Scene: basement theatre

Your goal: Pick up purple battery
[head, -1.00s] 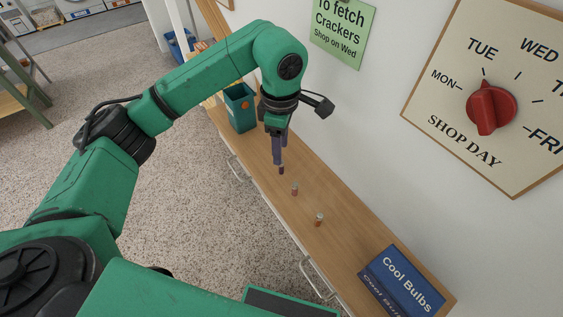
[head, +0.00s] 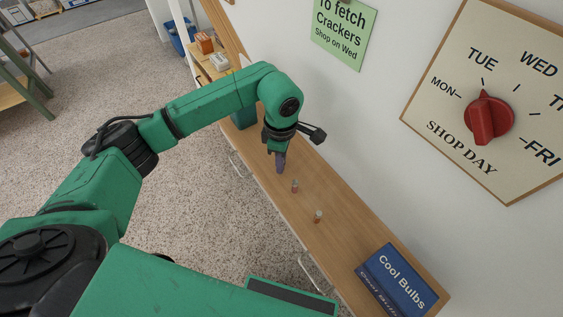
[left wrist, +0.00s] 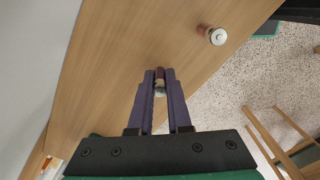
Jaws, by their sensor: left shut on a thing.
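The purple battery (left wrist: 160,85) sits between the fingertips of my left gripper in the left wrist view; a dark purplish-maroon end and a paler part show. My left gripper (left wrist: 160,78) has purple fingers, closed on this battery. In the head view the left gripper (head: 280,168) points down at the wooden counter, and its fingers hide the battery. I cannot tell whether the battery touches the counter. My right gripper is not in view.
Two other small batteries stand on the counter (head: 345,262): a reddish one (head: 295,186) near my gripper and an orange-brown one (head: 318,216) farther along. A blue Cool Bulbs box (head: 398,280) lies at the near end. A green bin (head: 243,117) stands behind my arm.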

